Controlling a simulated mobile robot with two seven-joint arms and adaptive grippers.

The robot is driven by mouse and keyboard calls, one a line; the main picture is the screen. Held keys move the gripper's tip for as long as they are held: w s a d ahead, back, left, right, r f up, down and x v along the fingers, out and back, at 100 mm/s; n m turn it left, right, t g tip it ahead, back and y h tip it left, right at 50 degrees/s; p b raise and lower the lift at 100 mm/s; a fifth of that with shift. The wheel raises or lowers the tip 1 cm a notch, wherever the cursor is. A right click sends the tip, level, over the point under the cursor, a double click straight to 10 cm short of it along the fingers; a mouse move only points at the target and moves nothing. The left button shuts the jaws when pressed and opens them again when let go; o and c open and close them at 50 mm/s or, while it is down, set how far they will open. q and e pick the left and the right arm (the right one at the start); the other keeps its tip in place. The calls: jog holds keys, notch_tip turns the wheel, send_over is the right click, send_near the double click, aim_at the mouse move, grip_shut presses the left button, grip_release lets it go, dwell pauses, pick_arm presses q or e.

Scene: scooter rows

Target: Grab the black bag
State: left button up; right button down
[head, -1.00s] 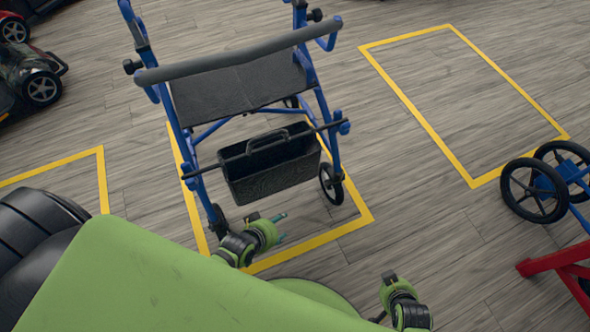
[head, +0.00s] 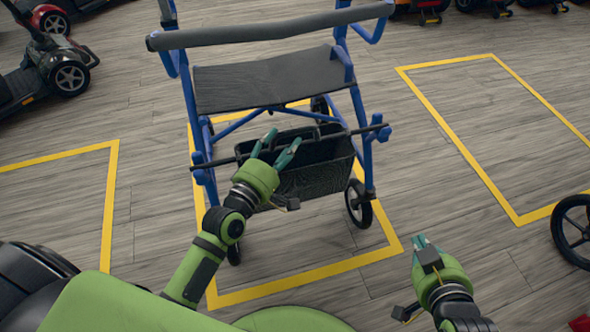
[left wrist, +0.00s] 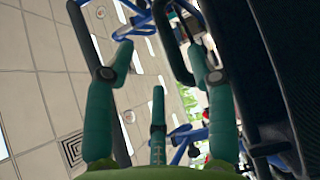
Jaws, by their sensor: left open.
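The black bag (head: 318,178) is an open-topped dark basket. It hangs from a crossbar at the front of the blue walker (head: 192,120), below the seat. My left gripper (head: 278,147) is open in front of the bag, its fingers overlapping the bag's upper left edge in the head view. In the left wrist view, the bag (left wrist: 285,70) fills the right side, close to the right finger. A dark loop, seemingly its handle (left wrist: 166,42), shows between the fingertips (left wrist: 160,58); I cannot tell contact. My right gripper (head: 427,246) is low, right of the walker; its jaw opening is unclear.
The walker stands in a yellow-lined floor bay (head: 300,273). Its grey padded bar (head: 270,29) crosses above the bag. A spoked wheel (head: 573,230) is at the right edge. Scooters (head: 66,77) stand at upper left. The right bay's floor (head: 495,125) is clear.

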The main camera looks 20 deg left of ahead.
aim_at(292, 134)
pick_arm(q)
jog(key=w, duration=0.2)
jog(key=w+b, duration=0.1)
jog(key=w, duration=0.1)
jog(key=w+d+b, duration=0.1)
jog(key=w, duration=0.1)
jog(key=shift+f, duration=0.35)
jog(key=shift+w, duration=0.2)
grip_shut()
jog(key=shift+r, duration=0.15)
pick_arm(e)
jog(key=w+a+r+t+y, duration=0.1)
jog(key=a+r+t, duration=0.1)
jog(key=r, duration=0.4)
jog(key=w+a+r+n+t+y, duration=0.1)
jog(key=w+a+r+t+y, duration=0.1)
jog(key=r+t, duration=0.3)
jog(key=shift+w+a+r, duration=0.15)
jog(key=shift+r, duration=0.35)
